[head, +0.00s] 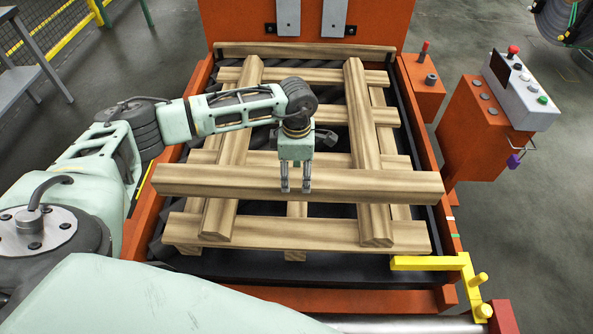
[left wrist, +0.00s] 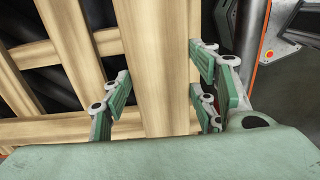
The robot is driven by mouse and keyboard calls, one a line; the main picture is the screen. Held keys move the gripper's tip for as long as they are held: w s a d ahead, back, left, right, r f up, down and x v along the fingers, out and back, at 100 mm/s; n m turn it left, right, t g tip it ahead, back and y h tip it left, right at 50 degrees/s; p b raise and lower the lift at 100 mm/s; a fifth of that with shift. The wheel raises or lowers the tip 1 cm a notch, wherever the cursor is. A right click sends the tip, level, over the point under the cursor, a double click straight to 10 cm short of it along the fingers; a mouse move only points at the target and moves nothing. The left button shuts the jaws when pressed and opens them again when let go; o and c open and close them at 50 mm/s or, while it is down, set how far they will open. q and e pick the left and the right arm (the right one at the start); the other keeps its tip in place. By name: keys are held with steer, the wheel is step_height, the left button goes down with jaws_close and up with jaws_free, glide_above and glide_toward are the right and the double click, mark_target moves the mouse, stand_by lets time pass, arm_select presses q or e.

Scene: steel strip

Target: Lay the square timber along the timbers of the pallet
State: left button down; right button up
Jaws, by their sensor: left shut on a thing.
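The square timber (head: 380,184) is a long pale wooden beam, held level and running left to right across the front half of the pallet. My left gripper (head: 296,188) points down and is shut on it near its middle. In the left wrist view the timber (left wrist: 160,65) runs up between the fingers (left wrist: 163,95). The pallet (head: 365,130) has two upper timbers running front to back over several crosswise ones. The held timber lies crosswise to the upper two and hides parts of them. Whether it touches them I cannot tell. My right gripper is not in view.
The pallet sits in an orange frame (head: 447,215) over a dark bed. Another timber (head: 300,50) lies crosswise at the back. A yellow bracket (head: 430,263) stands at the front right corner. An orange control console (head: 485,130) stands to the right.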

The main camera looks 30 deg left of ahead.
arm_select(q)
steer(key=shift+w+f+b, duration=0.1)
steer(key=shift+f+b, duration=1.3)
steer(key=shift+f, duration=0.7)
steer(key=shift+f+b, duration=1.05)
steer(key=shift+f, duration=0.3)
steer(key=shift+f, duration=0.2)
steer(key=c, duration=1)
jaws_free()
steer(key=o, duration=0.4)
steer(key=shift+d, duration=0.1)
steer(key=shift+c, duration=0.2)
